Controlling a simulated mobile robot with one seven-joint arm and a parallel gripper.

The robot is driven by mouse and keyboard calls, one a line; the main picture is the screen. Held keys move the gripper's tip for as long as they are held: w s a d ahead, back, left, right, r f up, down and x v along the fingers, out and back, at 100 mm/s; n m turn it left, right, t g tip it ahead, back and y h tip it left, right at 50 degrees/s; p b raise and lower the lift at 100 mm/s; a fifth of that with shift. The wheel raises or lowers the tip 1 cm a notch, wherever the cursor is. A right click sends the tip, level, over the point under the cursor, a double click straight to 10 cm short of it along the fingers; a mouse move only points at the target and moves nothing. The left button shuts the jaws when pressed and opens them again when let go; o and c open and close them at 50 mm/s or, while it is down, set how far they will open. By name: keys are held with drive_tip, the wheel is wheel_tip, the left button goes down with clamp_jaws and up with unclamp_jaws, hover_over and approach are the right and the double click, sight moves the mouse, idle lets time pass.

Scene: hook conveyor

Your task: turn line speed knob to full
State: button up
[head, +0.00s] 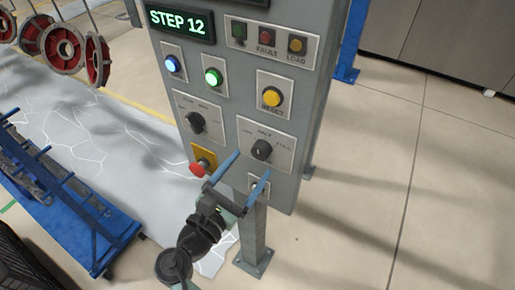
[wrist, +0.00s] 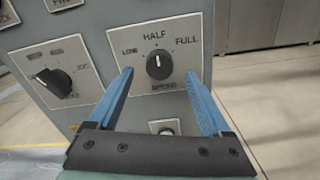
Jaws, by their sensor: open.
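The line speed knob (head: 261,149) is a black round knob on a light plate marked LOW, HALF, FULL, on the grey control panel's lower right. In the wrist view the knob (wrist: 159,66) has a white mark pointing up, toward HALF. My gripper (head: 251,164) is open, its two blue fingers reaching toward the panel just below the knob in the head view. In the wrist view the fingers (wrist: 158,76) stand on either side of the knob's plate with a gap to the knob. I cannot tell whether the tips touch the panel.
A second black selector knob (head: 195,122) sits left of the speed knob. A red mushroom button (head: 199,169) on a yellow plate is close left of my fingers. A yellow RESET button (head: 272,97) is above. A blue cart (head: 72,222) stands at left; the floor right of the panel is clear.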

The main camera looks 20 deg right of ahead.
sight(259, 155)
drive_tip(key=shift+p+x, duration=0.35)
drive_tip(key=shift+x, duration=1.95)
clamp_jaws()
